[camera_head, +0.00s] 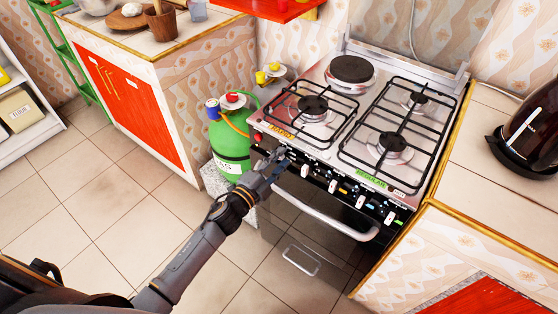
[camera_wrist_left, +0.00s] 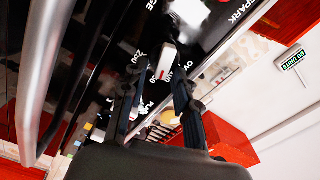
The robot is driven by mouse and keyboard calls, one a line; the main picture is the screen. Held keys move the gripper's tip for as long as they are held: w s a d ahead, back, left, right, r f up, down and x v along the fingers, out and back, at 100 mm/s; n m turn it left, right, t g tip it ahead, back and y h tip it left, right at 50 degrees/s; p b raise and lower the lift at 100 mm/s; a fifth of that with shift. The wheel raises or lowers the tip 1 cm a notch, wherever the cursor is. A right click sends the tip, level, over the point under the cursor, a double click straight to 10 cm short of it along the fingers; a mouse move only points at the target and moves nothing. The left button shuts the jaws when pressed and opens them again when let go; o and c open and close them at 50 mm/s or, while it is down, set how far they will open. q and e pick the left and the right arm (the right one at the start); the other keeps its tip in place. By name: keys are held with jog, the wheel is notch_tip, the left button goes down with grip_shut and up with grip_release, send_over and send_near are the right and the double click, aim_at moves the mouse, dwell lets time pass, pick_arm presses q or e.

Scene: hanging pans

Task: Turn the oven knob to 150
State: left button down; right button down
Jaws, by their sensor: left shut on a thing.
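The stove (camera_head: 345,130) has a dark front panel with several white knobs in a row. My left gripper (camera_head: 277,163) is at the left end of this panel and hides the knob there in the head view. In the left wrist view the left gripper (camera_wrist_left: 156,88) has its two fingers on either side of a white oven knob (camera_wrist_left: 167,62) with a red mark, and is shut on it. White printed letters and numbers surround the knob, but the dial reading is not clear. My right gripper is not in view.
The oven door handle (camera_head: 325,212) runs just below the knobs. A green gas cylinder (camera_head: 230,140) stands left of the stove. A dark kettle (camera_head: 530,130) is on the right counter. The tiled floor at left is clear.

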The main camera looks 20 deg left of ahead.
pick_arm(q)
jog(key=c, duration=1)
grip_release()
jog(key=shift+c, duration=0.2)
jog(key=shift+s, duration=0.1)
jog(key=v, duration=1.2)
